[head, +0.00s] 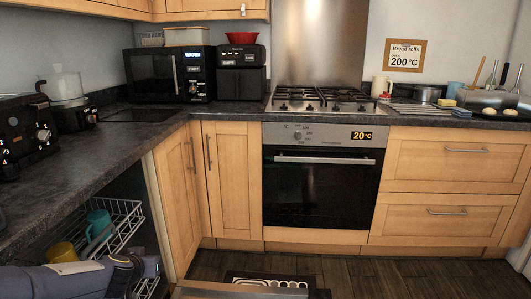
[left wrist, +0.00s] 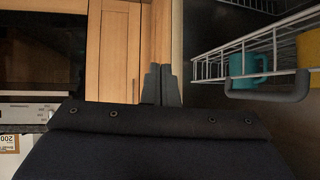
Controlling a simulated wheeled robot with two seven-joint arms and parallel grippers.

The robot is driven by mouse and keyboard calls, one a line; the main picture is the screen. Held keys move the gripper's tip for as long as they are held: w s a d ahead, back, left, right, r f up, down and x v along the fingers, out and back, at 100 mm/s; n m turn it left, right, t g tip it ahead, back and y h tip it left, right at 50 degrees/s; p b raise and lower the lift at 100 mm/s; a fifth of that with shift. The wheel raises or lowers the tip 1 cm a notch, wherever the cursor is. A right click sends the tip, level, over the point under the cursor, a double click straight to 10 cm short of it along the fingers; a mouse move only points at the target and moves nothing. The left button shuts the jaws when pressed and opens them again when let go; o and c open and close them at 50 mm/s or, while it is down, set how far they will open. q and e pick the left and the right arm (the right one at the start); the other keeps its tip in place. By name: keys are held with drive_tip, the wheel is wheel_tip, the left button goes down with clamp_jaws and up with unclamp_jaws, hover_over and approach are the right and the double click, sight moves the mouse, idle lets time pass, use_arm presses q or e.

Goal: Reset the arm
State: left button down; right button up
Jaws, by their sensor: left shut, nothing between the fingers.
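My left gripper (left wrist: 161,85) shows in the left wrist view with its two dark fingers together and nothing between them. My left arm (head: 75,280) comes in low from the left in the head view, in front of the open dishwasher rack. The fingertips are hard to make out in that view. My right gripper is in neither view.
The white wire rack (head: 128,222) holds a teal cup (head: 98,220) and a yellow cup (head: 62,252), close to my left arm. The dark counter (head: 85,165) edge runs above it. The oven (head: 320,180) is shut. Floor (head: 400,275) shows at the lower right.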

use_arm(q)
drive_tip(key=s+d+r+h, duration=0.3)
drive_tip(key=s+d+r, duration=0.15)
drive_tip(key=s, duration=0.25)
drive_tip(key=s+d+r+h, duration=0.2)
drive_tip(key=s+d+r, duration=0.25)
drive_tip(key=s, duration=0.35)
drive_tip(key=s+d+f+g, duration=0.2)
drive_tip(key=s, duration=0.7)
drive_tip(key=s+d+f+g, duration=0.1)
drive_tip(key=s+f+g, duration=0.2)
drive_tip(key=s, duration=0.7)
wheel_tip(320, 180, up, 28)
drive_tip(key=p, duration=2.8)
drive_tip(key=shift+s+n, duration=0.2)
drive_tip(key=shift+n, duration=0.1)
